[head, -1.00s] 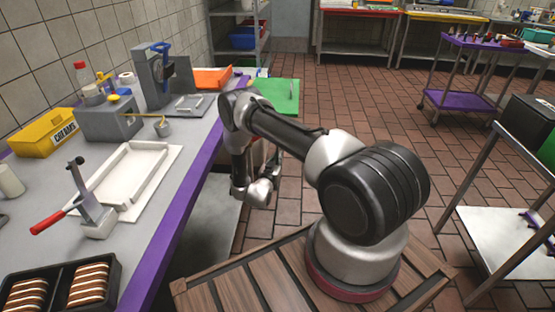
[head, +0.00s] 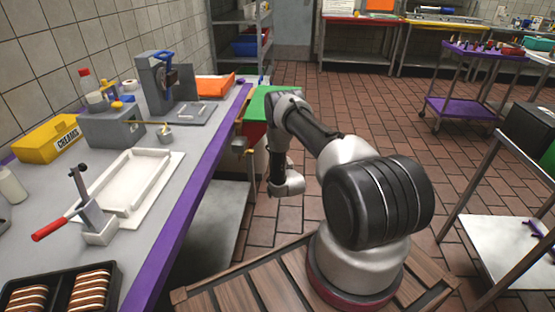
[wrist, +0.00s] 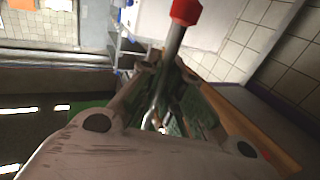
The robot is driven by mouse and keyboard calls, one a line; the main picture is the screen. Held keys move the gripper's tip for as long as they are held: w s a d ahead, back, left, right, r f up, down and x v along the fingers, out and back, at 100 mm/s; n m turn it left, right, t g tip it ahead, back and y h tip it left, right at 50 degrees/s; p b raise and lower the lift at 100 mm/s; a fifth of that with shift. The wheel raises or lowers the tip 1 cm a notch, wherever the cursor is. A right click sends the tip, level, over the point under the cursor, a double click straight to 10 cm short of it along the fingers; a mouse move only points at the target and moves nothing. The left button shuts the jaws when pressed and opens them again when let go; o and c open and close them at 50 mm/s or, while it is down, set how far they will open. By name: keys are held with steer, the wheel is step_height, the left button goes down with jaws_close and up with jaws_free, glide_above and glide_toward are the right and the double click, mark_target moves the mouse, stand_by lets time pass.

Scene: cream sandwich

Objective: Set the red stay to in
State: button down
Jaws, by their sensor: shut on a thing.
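A metal rod with a red knob at its end (wrist: 185,12) runs between the fingers of my gripper (wrist: 170,95) in the wrist view; it looks like the red stay. My gripper is closed around this rod, with the knob sticking out beyond the fingers. A green panel (head: 268,103) stands out at the far end of the counter in the head view, partly hidden by my arm. A red part (head: 254,131) shows just under it. My fingertips are hidden in the head view.
The grey counter with a purple edge (head: 207,160) runs along the left, carrying a white tray (head: 105,207), a red-handled lever (head: 48,229) and a yellow bin (head: 45,140). A purple cart (head: 465,108) stands at the back right. The tiled floor between is clear.

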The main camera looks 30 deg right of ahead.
steer(key=w+a+n+g+y, duration=0.1)
steer(key=w+a+n+y, duration=0.2)
steer(key=w+n+y, duration=0.3)
steer(key=shift+w+a+y, duration=0.4)
steer(key=shift+w+y, duration=1.3)
steer(key=shift+y, duration=0.1)
steer(key=c, duration=1.6)
jaws_free()
steer(key=shift+o, duration=0.2)
steer(key=v, duration=1.2)
steer(key=shift+r, duration=0.1)
